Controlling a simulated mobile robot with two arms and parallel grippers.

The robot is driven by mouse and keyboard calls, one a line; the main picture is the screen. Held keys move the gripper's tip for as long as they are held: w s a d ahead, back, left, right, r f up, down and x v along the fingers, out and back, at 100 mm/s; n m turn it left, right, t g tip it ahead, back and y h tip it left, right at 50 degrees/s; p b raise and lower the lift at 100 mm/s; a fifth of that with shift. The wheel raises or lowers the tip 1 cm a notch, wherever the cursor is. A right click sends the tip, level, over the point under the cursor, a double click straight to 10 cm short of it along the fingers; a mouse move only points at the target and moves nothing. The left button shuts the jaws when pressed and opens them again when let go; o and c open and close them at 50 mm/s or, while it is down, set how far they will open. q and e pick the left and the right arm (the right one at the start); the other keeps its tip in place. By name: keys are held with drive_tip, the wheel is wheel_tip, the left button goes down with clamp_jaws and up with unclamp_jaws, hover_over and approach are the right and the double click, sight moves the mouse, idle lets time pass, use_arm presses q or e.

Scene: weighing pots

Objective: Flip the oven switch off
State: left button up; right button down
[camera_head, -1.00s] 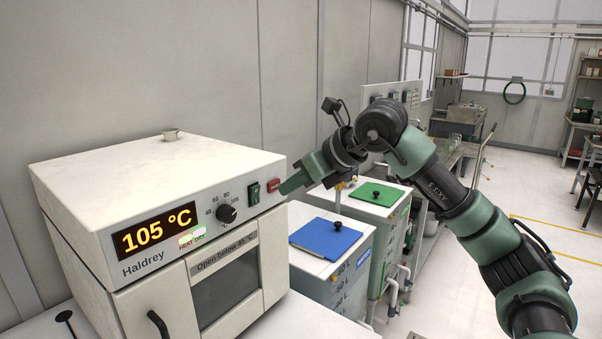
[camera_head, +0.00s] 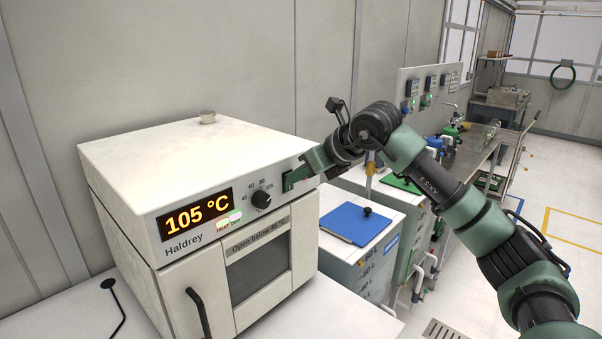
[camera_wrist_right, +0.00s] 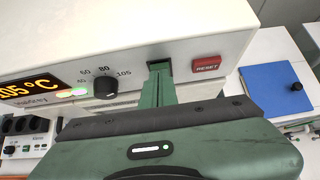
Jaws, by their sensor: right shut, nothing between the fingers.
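The white oven (camera_head: 190,140) stands on a white bench at the left of the head view. Its display (camera_head: 196,214) reads 105 °C, with HEAT and DRY lamps below it and a black dial (camera_head: 262,199) beside it. My right gripper (camera_head: 292,178) is shut and empty, its tip at the front panel right of the dial. In the right wrist view the fingers (camera_wrist_right: 160,78) reach the dark switch recess (camera_wrist_right: 158,66) and hide most of the oven switch, so its position cannot be told. The red RESET button (camera_wrist_right: 206,68) is just right of the fingers. My left gripper is out of view.
Tanks with a blue lid (camera_head: 355,223) and a green lid (camera_head: 402,184) stand right of the oven.

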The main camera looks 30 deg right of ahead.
drive_tip(key=shift+w+a+r+p, duration=0.1)
drive_tip(key=shift+w+p, duration=0.1)
drive_tip(key=shift+p, duration=0.15)
drive_tip(key=shift+r, duration=0.1)
drive_tip(key=shift+r+p, duration=0.65)
drive_tip(key=shift+r, duration=0.05)
